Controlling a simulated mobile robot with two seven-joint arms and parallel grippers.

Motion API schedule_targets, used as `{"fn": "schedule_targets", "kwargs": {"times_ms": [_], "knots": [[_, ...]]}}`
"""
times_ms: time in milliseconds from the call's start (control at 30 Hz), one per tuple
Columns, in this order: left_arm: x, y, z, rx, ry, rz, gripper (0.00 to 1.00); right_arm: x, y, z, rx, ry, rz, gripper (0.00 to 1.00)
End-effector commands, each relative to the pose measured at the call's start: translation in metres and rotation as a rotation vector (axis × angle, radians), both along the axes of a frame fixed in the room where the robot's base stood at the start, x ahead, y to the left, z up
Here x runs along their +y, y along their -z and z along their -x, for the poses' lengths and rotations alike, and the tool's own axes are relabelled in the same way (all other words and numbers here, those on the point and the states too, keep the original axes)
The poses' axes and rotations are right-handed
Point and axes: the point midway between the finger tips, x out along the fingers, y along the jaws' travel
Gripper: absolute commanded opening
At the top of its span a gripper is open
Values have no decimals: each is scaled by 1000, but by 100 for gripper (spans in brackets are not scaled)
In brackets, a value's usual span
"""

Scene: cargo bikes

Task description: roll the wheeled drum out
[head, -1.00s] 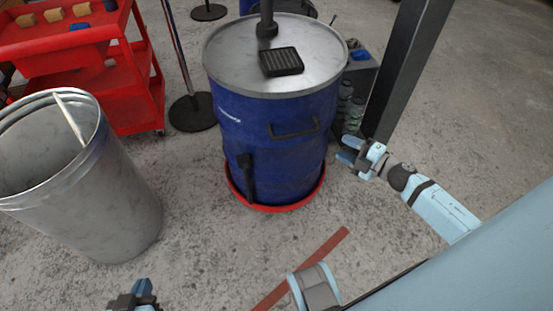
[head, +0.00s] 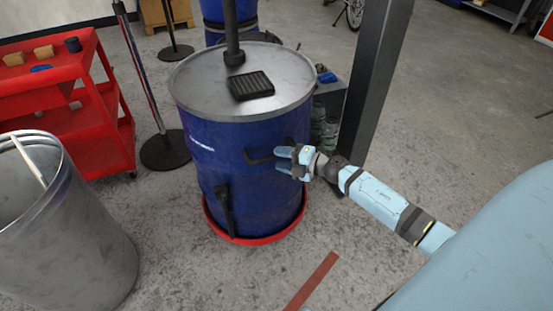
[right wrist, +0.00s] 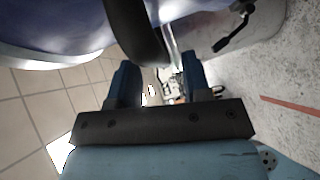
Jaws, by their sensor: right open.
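The blue drum (head: 240,160) stands upright in a red base ring (head: 290,233) in the middle of the head view; any wheels are hidden. It has a grey lid (head: 205,85) and a dark side handle (head: 262,156). My right gripper (head: 281,160) is open at the right end of this handle, with its fingers pointing at the drum. In the right wrist view, the two fingers (right wrist: 160,83) are apart, and the dark handle (right wrist: 143,35) reaches down toward the gap between them. I cannot tell whether they touch it. My left gripper is not in view.
A metal bin (head: 75,235) stands front left and a red cart (head: 65,115) behind it. A stanchion base (head: 165,150) is left of the drum. A dark post (head: 372,85) stands close at its right. The floor in front is clear, with a red strip (head: 315,280).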

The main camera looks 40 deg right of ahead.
Motion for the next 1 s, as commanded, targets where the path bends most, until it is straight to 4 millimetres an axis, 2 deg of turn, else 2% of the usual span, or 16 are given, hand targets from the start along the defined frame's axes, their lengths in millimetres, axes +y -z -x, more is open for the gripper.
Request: {"fn": "schedule_targets", "kwargs": {"times_ms": [200, 500, 700, 1000], "knots": [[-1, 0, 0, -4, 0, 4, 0, 10, 3, -15, 1, 1, -1, 44], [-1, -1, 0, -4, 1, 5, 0, 10, 3, -17, 0, 1, 0, 44], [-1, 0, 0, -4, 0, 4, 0, 10, 3, -16, 0, 1, 0, 0], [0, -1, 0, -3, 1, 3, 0, 10, 3, -16, 1, 1, 0, 0]]}}
